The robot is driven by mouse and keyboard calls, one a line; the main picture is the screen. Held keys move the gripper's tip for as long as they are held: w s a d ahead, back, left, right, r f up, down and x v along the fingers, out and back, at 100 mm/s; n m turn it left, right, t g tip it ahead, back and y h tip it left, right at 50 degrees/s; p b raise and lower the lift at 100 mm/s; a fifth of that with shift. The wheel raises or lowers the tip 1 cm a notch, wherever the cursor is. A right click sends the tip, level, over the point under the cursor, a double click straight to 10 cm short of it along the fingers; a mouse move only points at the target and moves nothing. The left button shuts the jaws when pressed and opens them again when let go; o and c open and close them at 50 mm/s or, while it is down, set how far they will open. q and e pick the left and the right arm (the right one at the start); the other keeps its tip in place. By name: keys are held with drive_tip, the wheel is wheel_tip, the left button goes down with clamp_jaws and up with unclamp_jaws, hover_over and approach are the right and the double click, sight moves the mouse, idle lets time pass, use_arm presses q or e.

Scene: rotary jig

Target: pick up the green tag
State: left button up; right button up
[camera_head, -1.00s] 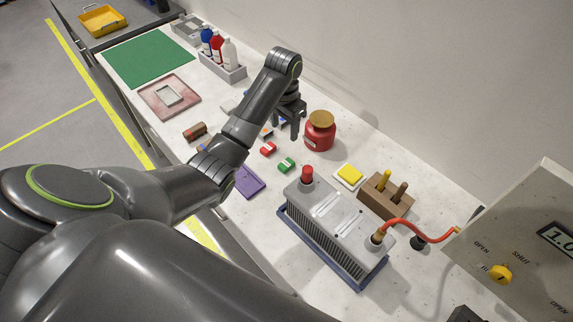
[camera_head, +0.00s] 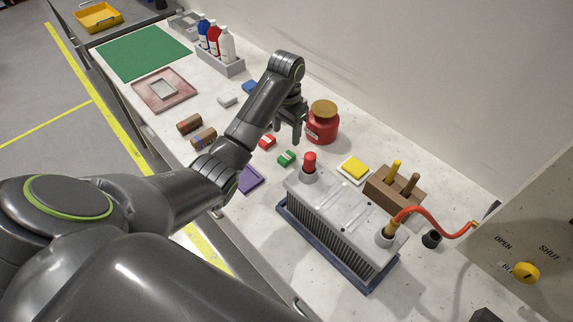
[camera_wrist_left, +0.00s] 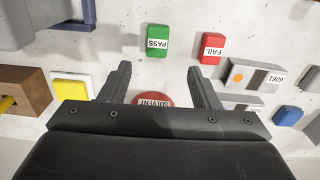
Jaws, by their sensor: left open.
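The green tag (camera_head: 286,158) lies on the white bench between the grey finned unit and the red tag (camera_head: 267,142). In the left wrist view the green tag (camera_wrist_left: 158,41) shows a white label reading PASS, and the red tag (camera_wrist_left: 212,48) beside it reads FAIL. My left gripper (camera_head: 287,136) is open and empty, pointing down above the bench near the red jar. In the left wrist view its fingers (camera_wrist_left: 160,78) are spread, with the green tag beyond the fingertips, apart from them. My right gripper is not in view.
The red solvent jar (camera_head: 322,128) stands close to the gripper. The finned unit (camera_head: 340,215), yellow pad (camera_head: 355,168) and wooden block (camera_head: 393,188) are to the right. Brown cylinders (camera_head: 203,138) and a purple plate (camera_head: 249,179) lie left. Bottles (camera_head: 215,43) stand farther back.

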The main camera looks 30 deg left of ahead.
sight(286, 157)
use_arm(q)
drive_tip(key=shift+f+b, duration=0.45)
drive_tip(key=shift+f, duration=0.45)
wheel_tip(286, 157, down, 2)
drive_tip(key=shift+f+p, duration=0.15)
drive_tip(key=shift+p, duration=0.3)
drive_tip(key=f, duration=0.3)
drive_tip(key=f+p, duration=0.1)
drive_tip(key=shift+s+d+f, duration=0.15)
drive_tip(key=shift+s+f, duration=0.05)
drive_tip(key=shift+s, duration=0.1)
drive_tip(key=shift+f, duration=0.35)
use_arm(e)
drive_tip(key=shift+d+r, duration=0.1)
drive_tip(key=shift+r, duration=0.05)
use_arm(q)
drive_tip(key=shift+c, duration=0.3)
drive_tip(key=c, duration=1)
